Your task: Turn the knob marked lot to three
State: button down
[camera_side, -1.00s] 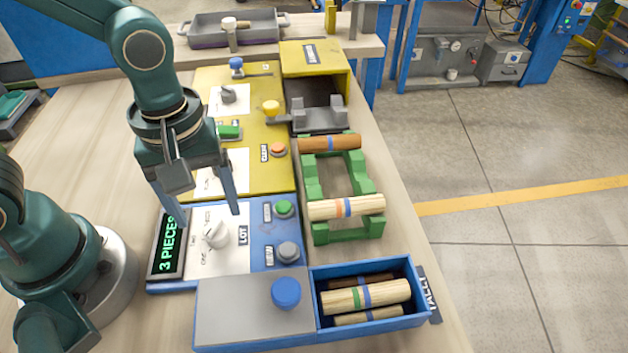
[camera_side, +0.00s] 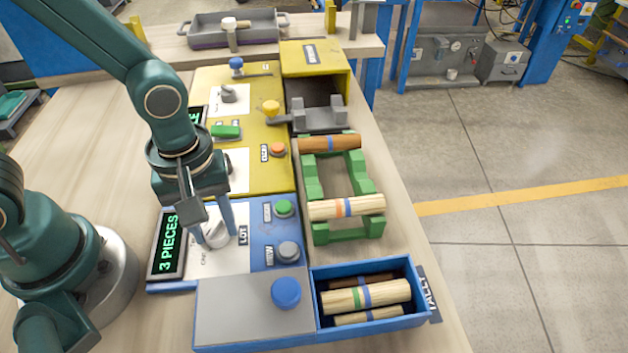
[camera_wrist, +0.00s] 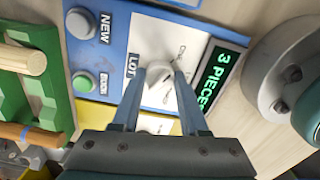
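The knob marked lot (camera_side: 216,239) is a pale round knob on the white dial plate of the blue panel, with the label LOT at its right. It also shows in the wrist view (camera_wrist: 158,69). My gripper (camera_side: 214,237) points down over it, one finger on each side. A dark display (camera_side: 168,243) beside the dial reads 3 PIECES in green.
Green (camera_side: 285,208) and grey (camera_side: 288,251) buttons sit right of the dial, and a blue button (camera_side: 286,292) on the grey box in front. A blue tray (camera_side: 322,323) holds several wooden pieces. A green rack (camera_side: 312,186) stands right. The yellow panel (camera_side: 262,178) lies behind.

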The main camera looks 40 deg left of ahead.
jog(key=shift+m, duration=0.3)
jog(key=m, duration=1.1)
jog(key=shift+m, duration=0.3)
jog(key=m, duration=1.1)
jog(key=shift+m, duration=0.4)
jog(key=shift+c, duration=2.1)
grip_release()
